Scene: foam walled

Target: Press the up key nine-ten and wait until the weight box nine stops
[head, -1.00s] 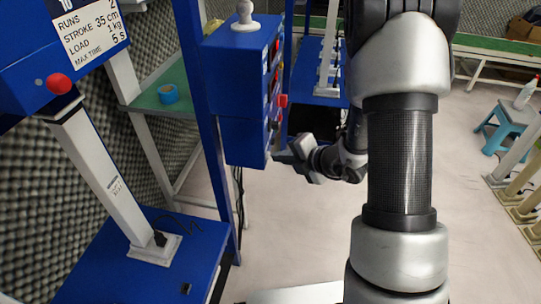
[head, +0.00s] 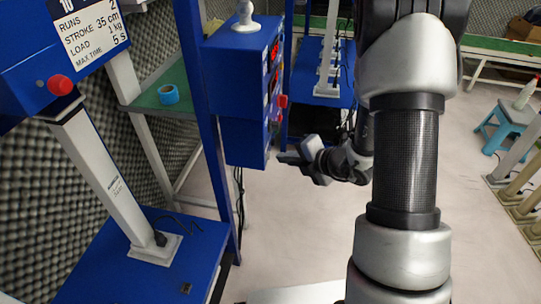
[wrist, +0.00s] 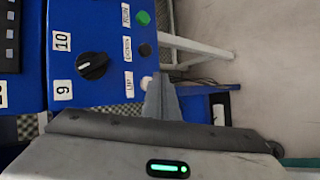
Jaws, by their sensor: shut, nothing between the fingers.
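The blue control box (head: 236,90) hangs left of my gripper in the head view. In the wrist view its panel (wrist: 107,17) carries a black selector knob (wrist: 92,66) between the labels 10 and 9, a green run key (wrist: 143,18), a black down key (wrist: 145,50) and the white up key (wrist: 146,81). My gripper (wrist: 160,95) is shut and empty, its fingers right beside the up key and partly overlapping it; I cannot tell whether they touch. The head view also shows my gripper (head: 284,158) at the box's lower right. I cannot identify weight box nine.
A blue box with a red button (head: 60,85) and a printed sign (head: 92,28) is at the far left, by a slanted white post (head: 103,170) on a blue base (head: 130,250). A green shelf holds blue tape (head: 168,94).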

